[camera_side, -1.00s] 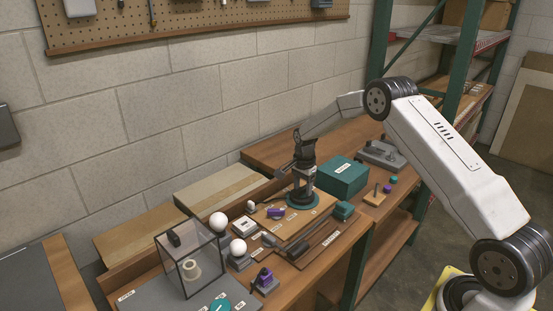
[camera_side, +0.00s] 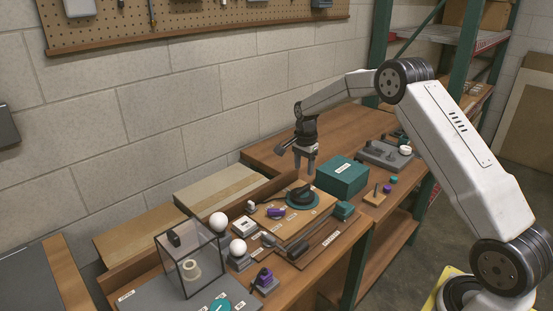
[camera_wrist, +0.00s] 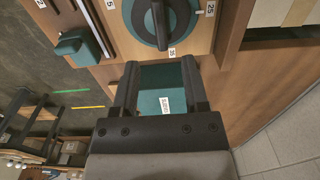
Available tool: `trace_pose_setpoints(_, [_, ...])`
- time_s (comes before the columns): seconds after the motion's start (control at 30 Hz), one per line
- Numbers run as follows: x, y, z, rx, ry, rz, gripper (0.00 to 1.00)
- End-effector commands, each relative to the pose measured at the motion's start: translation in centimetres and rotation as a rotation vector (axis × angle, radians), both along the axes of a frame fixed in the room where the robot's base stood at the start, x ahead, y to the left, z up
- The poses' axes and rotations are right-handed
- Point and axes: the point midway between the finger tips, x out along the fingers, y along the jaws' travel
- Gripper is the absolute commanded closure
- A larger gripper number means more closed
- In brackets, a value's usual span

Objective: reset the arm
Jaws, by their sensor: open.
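My gripper (camera_side: 304,165) hangs above the workbench with its fingers pointing down. It also shows in the wrist view (camera_wrist: 158,75), where the two fingers stand apart with nothing held between them. Below it in the side view is a dark knob on a round teal base (camera_side: 301,198), set on a wooden board with number labels. In the wrist view the knob (camera_wrist: 160,15) lies beyond the fingertips, apart from them. A teal box (camera_side: 342,177) stands to the right of the gripper in the side view; part of it shows between the fingers in the wrist view (camera_wrist: 160,78).
A clear case (camera_side: 190,262) stands at the front left. White bulbs (camera_side: 219,221) are close to it. A small teal block (camera_side: 344,210) sits right of the board. A grey fixture (camera_side: 385,155) is at the back right. The bench behind the gripper is bare.

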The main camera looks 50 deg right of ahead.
Motion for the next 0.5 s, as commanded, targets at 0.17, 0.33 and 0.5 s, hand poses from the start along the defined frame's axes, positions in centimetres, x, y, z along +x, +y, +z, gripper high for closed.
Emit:
trace_pose_setpoints(0.17, [0.00,0.00,0.12,0.000,0.000,0.000,0.43])
trace_pose_setpoints(0.33, [-0.01,0.04,0.12,0.000,-0.001,0.002,0.43])
trace_pose_setpoints(0.5, [-0.32,0.66,0.43,-0.002,-0.006,0.041,0.43])
